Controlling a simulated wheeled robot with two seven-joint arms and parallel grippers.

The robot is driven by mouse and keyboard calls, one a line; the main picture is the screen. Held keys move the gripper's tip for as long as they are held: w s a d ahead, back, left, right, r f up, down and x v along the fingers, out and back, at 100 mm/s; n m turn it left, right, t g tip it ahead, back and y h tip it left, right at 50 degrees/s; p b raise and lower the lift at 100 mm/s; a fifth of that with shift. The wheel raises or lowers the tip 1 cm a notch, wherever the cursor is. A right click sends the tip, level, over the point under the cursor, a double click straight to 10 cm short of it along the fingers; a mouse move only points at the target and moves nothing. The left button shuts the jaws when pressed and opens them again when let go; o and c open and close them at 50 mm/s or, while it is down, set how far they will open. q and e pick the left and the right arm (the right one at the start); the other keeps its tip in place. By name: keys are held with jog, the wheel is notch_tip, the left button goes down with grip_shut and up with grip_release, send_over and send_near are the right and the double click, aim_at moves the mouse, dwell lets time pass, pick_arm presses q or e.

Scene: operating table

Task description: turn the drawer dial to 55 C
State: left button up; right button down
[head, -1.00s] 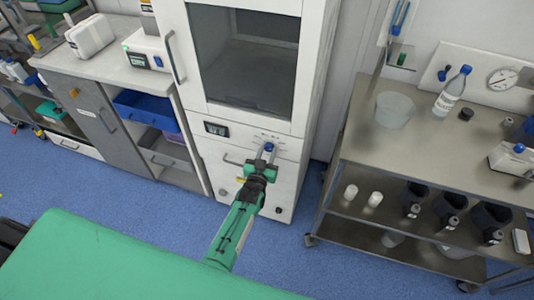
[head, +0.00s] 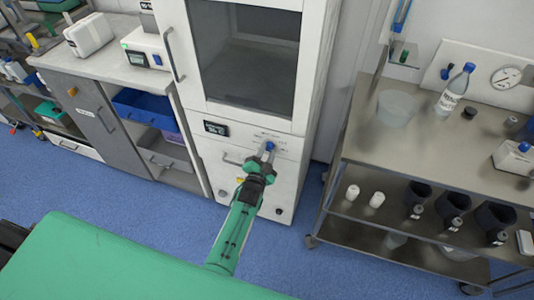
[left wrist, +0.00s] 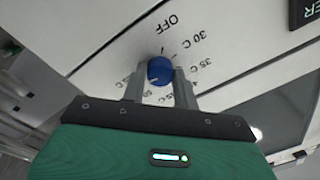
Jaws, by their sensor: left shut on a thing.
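The blue dial (head: 269,146) sits on the white front panel below the cabinet's glass door. In the left wrist view the dial (left wrist: 160,69) has a ring of printed labels around it. OFF, 30 C and 35 C can be read, while the labels near the fingers are partly hidden or too small to read surely. My left gripper (head: 266,153) is shut on the dial, with one finger on each side of it in the left wrist view (left wrist: 160,78). I cannot tell for sure which mark the dial points to. My right gripper is not in view.
A dark display (head: 216,128) is on the panel, left of the dial. A handle (head: 232,160) lies below it. A steel trolley (head: 420,150) with a bottle and tubs stands to the right.

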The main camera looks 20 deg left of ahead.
pick_arm(q)
jog(key=shift+f, duration=0.1)
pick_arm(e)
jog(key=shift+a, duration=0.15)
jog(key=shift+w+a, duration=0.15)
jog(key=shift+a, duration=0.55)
pick_arm(q)
jog(key=o, duration=1)
jog(key=shift+c, duration=0.2)
jog(key=shift+s, duration=0.65)
jog(key=s+b, duration=0.1)
jog(key=s, duration=1.1)
jog(key=shift+s+f, duration=0.25)
jog(key=shift+f, duration=0.05)
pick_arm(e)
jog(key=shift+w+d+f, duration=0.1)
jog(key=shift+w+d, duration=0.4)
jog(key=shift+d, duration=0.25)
